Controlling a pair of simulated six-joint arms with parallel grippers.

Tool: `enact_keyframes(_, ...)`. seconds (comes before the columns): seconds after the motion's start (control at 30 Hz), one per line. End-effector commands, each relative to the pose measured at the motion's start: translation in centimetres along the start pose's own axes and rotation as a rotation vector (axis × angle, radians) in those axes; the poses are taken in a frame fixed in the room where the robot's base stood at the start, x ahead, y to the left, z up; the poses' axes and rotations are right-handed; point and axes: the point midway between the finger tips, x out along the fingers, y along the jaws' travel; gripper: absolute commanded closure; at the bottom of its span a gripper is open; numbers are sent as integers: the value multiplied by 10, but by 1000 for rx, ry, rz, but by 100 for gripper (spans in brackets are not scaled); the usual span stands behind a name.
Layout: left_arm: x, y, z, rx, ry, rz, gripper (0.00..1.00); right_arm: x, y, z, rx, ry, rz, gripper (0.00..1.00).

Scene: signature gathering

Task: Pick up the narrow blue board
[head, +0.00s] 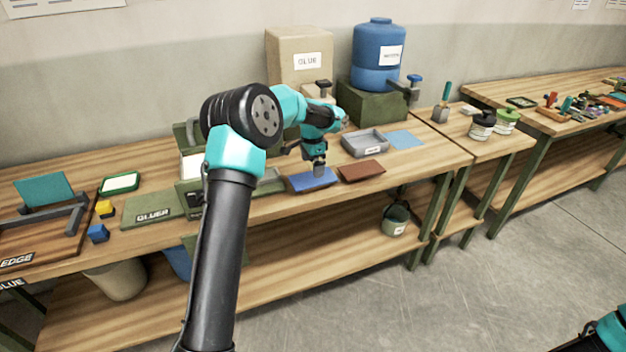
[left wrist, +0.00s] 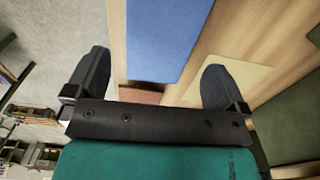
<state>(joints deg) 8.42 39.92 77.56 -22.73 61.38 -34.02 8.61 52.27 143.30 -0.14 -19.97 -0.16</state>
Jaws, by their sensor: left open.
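The narrow blue board (head: 300,184) lies near the front edge of the wooden bench in the head view. My left gripper (head: 319,170) points down over the board. In the left wrist view the blue board (left wrist: 165,40) shows between the two spread fingers of the open left gripper (left wrist: 157,75). I cannot tell whether either finger touches it. The gripper hides part of the board in the head view. My right gripper is out of view; only a bit of my right arm shows at the lower right corner.
A brown board (head: 362,171) lies just right of the blue one. Behind are a grey tray (head: 365,151), a light blue sheet (head: 404,139), the glue box (head: 299,88) and a blue jug (head: 375,75). A green gluer board (head: 150,208) lies to the left.

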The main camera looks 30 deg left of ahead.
Motion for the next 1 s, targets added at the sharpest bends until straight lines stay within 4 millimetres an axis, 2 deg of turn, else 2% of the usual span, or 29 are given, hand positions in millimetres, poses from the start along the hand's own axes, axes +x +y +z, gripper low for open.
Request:
enact_keyframes(0.3,41,-2,-2,0,-2,2,0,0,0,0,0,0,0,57)
enact_keyframes(0.4,47,-2,-2,0,-1,2,0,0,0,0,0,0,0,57)
enact_keyframes(0.9,48,-2,-3,0,0,1,0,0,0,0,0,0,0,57)
enact_keyframes(1.0,48,-2,-3,0,0,1,10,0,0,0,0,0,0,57)
